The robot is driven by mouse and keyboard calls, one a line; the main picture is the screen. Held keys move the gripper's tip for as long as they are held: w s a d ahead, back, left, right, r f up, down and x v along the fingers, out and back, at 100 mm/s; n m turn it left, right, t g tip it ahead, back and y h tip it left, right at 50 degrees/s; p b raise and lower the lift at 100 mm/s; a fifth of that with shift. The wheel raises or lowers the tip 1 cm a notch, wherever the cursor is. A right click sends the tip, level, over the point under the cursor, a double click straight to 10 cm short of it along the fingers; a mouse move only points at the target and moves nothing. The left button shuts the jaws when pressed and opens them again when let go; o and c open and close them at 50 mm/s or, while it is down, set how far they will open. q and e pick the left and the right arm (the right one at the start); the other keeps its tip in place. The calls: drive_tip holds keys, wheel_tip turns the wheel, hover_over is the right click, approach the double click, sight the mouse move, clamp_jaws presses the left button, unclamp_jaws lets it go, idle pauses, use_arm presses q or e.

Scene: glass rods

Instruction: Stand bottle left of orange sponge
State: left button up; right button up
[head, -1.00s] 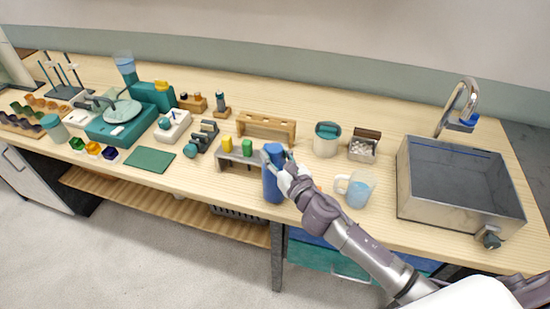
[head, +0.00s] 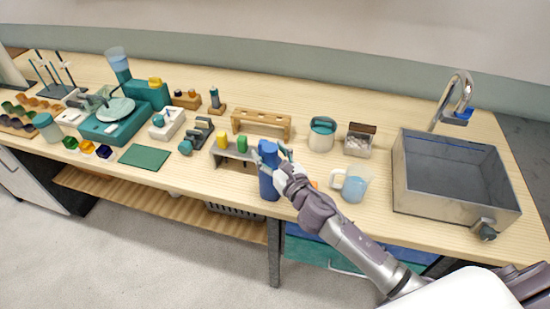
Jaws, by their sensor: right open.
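The blue bottle (head: 267,182) stands upright near the front edge of the counter. A small orange patch, which looks like the orange sponge (head: 314,184), shows just right of my right gripper; most of it is hidden behind the gripper and wrist. The bottle is left of this patch. My right gripper (head: 274,163) is open at the upper part of the bottle, with its fingers around or beside it; contact cannot be told. My left gripper is not in view.
A grey rack (head: 232,155) with yellow and green pieces stands close left of the bottle. A wooden rack (head: 262,122) is behind. A mug with blue contents (head: 353,188) stands to the right, before the metal sink (head: 455,178). A green mat (head: 144,157) lies farther left.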

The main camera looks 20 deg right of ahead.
drive_tip(key=s+d+b, duration=0.2)
drive_tip(key=s+b, duration=0.1)
drive_tip(key=s, duration=0.9)
drive_tip(key=shift+d, duration=0.15)
drive_tip(key=shift+w, duration=0.1)
